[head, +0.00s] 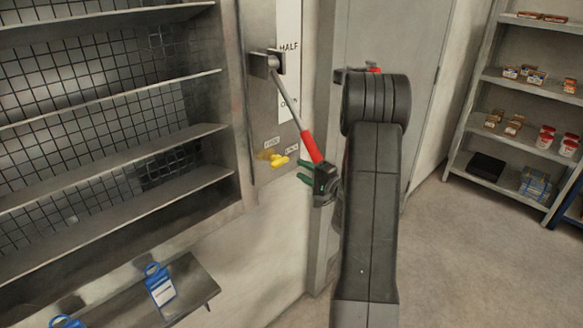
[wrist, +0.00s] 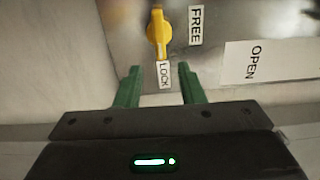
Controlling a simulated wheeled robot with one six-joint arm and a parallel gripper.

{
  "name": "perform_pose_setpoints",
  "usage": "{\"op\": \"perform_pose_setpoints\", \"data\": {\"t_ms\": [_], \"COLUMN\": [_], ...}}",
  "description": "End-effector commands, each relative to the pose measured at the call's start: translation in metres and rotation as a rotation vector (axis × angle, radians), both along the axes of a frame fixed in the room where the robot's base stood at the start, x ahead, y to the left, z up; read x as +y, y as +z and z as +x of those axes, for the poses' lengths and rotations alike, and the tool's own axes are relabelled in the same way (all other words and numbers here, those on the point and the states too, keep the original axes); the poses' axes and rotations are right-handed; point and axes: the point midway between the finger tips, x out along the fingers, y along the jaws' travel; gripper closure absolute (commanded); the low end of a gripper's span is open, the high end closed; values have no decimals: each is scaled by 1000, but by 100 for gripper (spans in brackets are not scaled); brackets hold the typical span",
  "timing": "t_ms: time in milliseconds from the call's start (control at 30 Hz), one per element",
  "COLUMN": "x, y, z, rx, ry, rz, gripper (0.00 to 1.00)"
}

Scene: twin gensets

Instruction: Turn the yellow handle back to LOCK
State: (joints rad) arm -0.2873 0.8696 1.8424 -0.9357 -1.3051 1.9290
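The yellow handle (wrist: 159,32) is on a metal panel, at the top centre of the wrist view. Its long axis runs up and down there, roughly in line with the LOCK label (wrist: 164,75) just below it. The FREE label (wrist: 195,25) is to its right. In the head view the yellow handle (head: 280,160) is left of my gripper (head: 304,172). My gripper (wrist: 160,75) is open, its two green fingers apart with nothing held between them. The fingertips are short of the handle, one on each side of the LOCK label in the wrist view.
A lever with a red grip (head: 311,146) slants down the panel, its lower end overlapping my gripper in the head view. A HALF/OPEN label strip (head: 288,50) is beside it. Shelves (head: 110,165) stand left; a ledge (head: 185,290) holds blue-tagged items below.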

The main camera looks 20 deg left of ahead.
Motion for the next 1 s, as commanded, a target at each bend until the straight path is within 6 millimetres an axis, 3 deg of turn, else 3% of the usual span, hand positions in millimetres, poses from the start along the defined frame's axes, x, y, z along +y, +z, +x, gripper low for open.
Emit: {"op": "perform_pose_setpoints", "data": {"t_ms": [33, 200, 400, 800, 1000], "x": [-12, -36, -48, -46, -27], "y": [-1, -1, 0, 0, 1], "z": [-3, -14, -20, -19, -12], "rx": [0, 0, 0, 0, -1], "ry": [-4, -2, 0, 1, 4], "rz": [-1, -1, 0, 0, 0], "gripper": [65, 65, 65, 65, 65]}}
